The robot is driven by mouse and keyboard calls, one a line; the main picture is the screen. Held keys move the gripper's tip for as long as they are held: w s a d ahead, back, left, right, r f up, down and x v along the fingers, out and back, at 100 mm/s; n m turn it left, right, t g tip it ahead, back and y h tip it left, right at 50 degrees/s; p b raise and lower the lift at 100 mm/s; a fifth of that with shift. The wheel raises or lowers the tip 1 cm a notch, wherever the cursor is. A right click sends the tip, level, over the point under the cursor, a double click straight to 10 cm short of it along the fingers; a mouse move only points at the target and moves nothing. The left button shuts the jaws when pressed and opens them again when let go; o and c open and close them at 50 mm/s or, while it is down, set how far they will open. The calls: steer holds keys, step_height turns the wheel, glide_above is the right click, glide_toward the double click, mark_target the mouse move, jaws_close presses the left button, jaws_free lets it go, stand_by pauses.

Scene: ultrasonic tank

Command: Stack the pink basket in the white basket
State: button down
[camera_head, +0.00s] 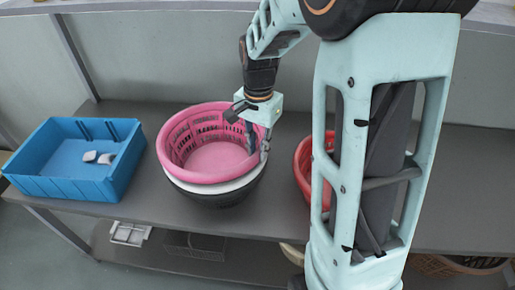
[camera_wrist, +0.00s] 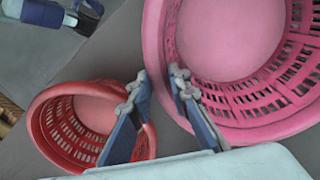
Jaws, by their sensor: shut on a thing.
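The pink basket (camera_head: 216,160) sits upright inside the white basket (camera_head: 225,187), with its rim standing above the white rim. Only a band of the white basket shows, and a black basket (camera_head: 213,199) is beneath it. My gripper (camera_head: 257,143) is at the right side of the pink basket and is shut on its rim. In the wrist view my gripper's fingers (camera_wrist: 155,103) stand on either side of the pink basket's wall (camera_wrist: 156,50). The pink basket's underside is hidden, so I cannot tell whether it rests fully in the white one.
A blue bin (camera_head: 75,180) with small white items stands at the left on the grey table (camera_head: 262,215). A red basket (camera_head: 302,170) stands to the right, partly behind my arm; it also shows in the wrist view (camera_wrist: 50,125). A wall is behind.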

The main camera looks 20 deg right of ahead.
steer(key=c, duration=1.8)
jaws_free()
steer(key=shift+r, duration=0.1)
steer(key=shift+r, duration=0.1)
step_height(320, 180, up, 12)
steer(key=shift+s+f+p, duration=0.1)
steer(key=shift+p, duration=0.3)
